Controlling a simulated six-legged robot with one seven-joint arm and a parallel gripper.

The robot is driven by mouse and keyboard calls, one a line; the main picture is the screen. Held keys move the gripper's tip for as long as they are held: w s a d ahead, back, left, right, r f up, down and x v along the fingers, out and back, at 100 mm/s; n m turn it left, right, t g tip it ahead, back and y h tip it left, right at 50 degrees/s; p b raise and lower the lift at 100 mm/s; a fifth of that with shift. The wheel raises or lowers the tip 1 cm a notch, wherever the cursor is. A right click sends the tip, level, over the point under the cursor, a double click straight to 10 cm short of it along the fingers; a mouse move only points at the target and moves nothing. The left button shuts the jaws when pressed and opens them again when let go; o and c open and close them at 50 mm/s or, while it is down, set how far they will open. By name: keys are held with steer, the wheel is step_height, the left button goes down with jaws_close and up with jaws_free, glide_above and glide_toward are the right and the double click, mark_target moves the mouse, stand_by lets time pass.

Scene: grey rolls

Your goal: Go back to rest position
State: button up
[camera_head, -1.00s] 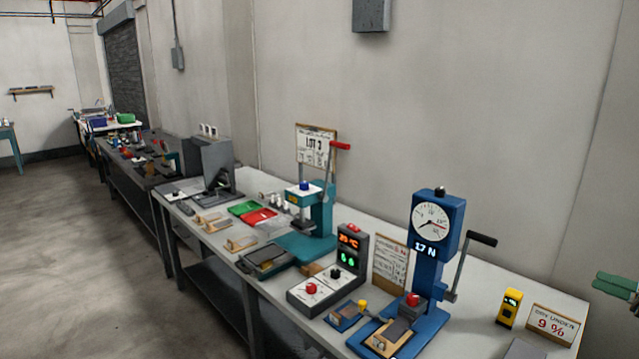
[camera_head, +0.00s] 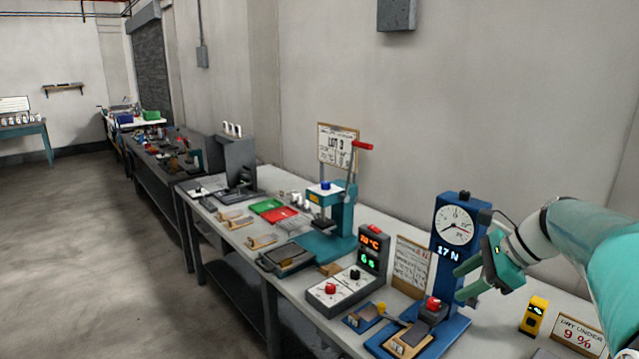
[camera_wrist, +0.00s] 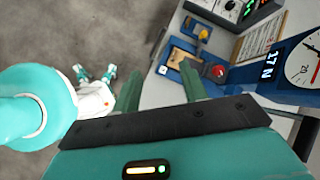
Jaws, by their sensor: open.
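My gripper (camera_head: 465,282) is on the right of the head view, in front of the blue force tester (camera_head: 447,245) with its round dial and "17 N" display. Its teal fingers point left, stand apart and hold nothing. In the wrist view the two green fingers (camera_wrist: 160,92) reach up past a dark bar, with floor and the table edge beyond. The tester also shows at the right of the wrist view (camera_wrist: 262,75). My arm hides part of the bench's right end.
A grey control box (camera_head: 345,290) with red digits, a teal press (camera_head: 335,215), red (camera_head: 279,215) and green (camera_head: 265,205) trays and a yellow meter (camera_head: 534,314) stand on the bench. A wall is behind. The floor at left (camera_head: 90,260) is clear.

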steer(key=s+a+f+n+h, duration=0.2)
steer(key=s+a+n+h, duration=0.1)
steer(key=s+a+n, duration=0.4)
steer(key=s+a+f+n+t+h, duration=0.1)
steer(key=s+a+f+n+h, duration=0.2)
steer(key=s+a+n, duration=0.5)
steer(key=shift+s+n, duration=3)
steer(key=shift+s, duration=0.35)
